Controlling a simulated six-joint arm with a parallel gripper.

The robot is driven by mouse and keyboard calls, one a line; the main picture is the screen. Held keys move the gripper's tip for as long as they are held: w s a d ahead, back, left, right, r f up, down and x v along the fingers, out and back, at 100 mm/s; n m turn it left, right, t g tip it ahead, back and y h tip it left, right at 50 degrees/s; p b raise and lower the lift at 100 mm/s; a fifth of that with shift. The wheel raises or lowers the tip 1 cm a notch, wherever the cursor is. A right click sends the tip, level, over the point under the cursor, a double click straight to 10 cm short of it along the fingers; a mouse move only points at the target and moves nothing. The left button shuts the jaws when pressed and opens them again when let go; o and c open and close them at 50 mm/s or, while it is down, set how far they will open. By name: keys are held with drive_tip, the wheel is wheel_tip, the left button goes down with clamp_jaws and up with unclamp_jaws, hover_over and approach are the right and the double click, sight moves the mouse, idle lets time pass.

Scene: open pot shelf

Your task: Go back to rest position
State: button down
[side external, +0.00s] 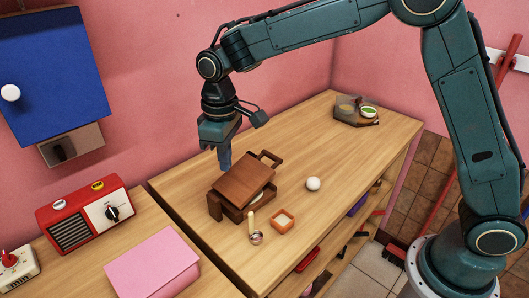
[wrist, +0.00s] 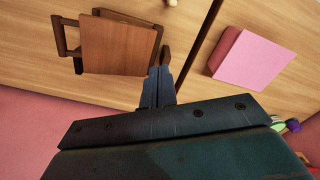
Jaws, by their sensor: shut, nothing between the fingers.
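My gripper (side external: 224,160) is shut and empty. In the side external view it points down just behind a brown wooden box (side external: 242,184) with a tilted lid on the wooden counter. In the wrist view, the shut fingers (wrist: 157,87) show beside the box (wrist: 118,45). I cannot tell whether the fingertips touch it. The lid hides most of the inside of the box; something pale shows under its edge.
A white ball (side external: 313,184), an orange square dish (side external: 283,221) and a small metal scoop (side external: 256,238) lie near the box. A pink block (side external: 152,265) and a red radio (side external: 88,216) are at left. A blue cabinet (side external: 50,75) hangs on the wall.

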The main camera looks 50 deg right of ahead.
drive_tip(key=s+d+r+m+t, duration=0.2)
drive_tip(key=s+d+r, duration=0.45)
drive_tip(key=s, duration=0.35)
drive_tip(key=s+d+r+m+t, duration=0.2)
drive_tip(key=s+d+r, duration=0.4)
drive_tip(key=s+d, duration=0.25)
drive_tip(key=s+d+f+m+t, duration=0.1)
drive_tip(key=s+d+f+m, duration=0.1)
drive_tip(key=s, duration=0.7)
drive_tip(key=shift+s+t, duration=0.25)
drive_tip(key=shift+t, duration=0.05)
drive_tip(key=shift+w+d, duration=0.1)
drive_tip(key=shift+w, duration=0.05)
